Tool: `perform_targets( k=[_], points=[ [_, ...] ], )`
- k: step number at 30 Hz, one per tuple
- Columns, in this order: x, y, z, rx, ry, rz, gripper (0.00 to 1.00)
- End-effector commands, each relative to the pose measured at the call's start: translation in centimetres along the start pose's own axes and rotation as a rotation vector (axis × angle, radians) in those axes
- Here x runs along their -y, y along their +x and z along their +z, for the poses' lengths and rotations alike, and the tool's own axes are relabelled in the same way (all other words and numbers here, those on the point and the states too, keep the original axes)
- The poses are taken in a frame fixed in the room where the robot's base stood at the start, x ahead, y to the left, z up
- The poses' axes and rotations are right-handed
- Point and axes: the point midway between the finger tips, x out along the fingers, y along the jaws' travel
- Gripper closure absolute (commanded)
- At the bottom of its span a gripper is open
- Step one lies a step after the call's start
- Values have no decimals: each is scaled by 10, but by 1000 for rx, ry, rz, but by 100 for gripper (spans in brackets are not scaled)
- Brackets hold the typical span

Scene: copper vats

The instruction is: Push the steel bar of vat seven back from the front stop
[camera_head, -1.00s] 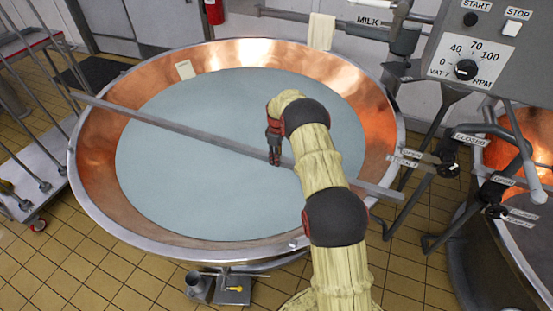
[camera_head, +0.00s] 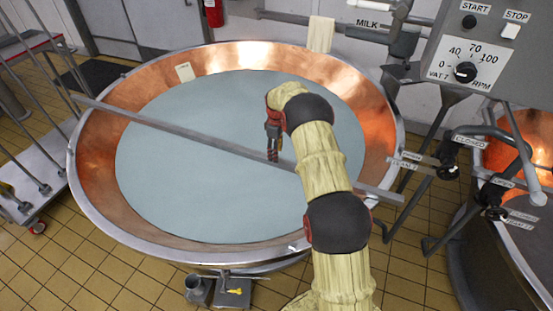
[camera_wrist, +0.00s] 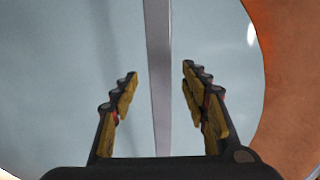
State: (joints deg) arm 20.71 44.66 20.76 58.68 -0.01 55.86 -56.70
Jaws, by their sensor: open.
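The steel bar (camera_head: 185,136) lies across the top of the copper vat (camera_head: 95,190), from the left rim to beyond the right rim. In the wrist view the bar (camera_wrist: 158,60) runs up the picture between my open fingers, with a gap on each side. My gripper (camera_head: 272,158) hangs down at the bar, right of its middle. In the wrist view my gripper (camera_wrist: 158,95) is open and empty. Pale bluish liquid (camera_head: 240,100) fills the vat below. The front stop cannot be made out clearly; a small fitting (camera_head: 294,247) sits on the near rim.
A control panel (camera_head: 480,50) with a dial stands at the upper right. Labelled valves and pipes (camera_head: 447,172) are beside the bar's right end. A second vat (camera_head: 490,250) is at the lower right. A wheeled rack (camera_head: 40,170) stands at the left. A cloth (camera_head: 321,32) hangs behind.

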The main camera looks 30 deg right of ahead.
Motion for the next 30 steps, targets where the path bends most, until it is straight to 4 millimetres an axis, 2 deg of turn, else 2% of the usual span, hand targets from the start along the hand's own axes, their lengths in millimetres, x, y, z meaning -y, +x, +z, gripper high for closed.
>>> perform_targets(
  k=[1,6,12,30],
  points=[
    [0,-13,0,-1,0,2,55],
    [0,-42,0,-1,0,1,55],
    [0,-62,0,0,0,0,55],
    [0,-66,0,0,2,0,55]
  ],
)
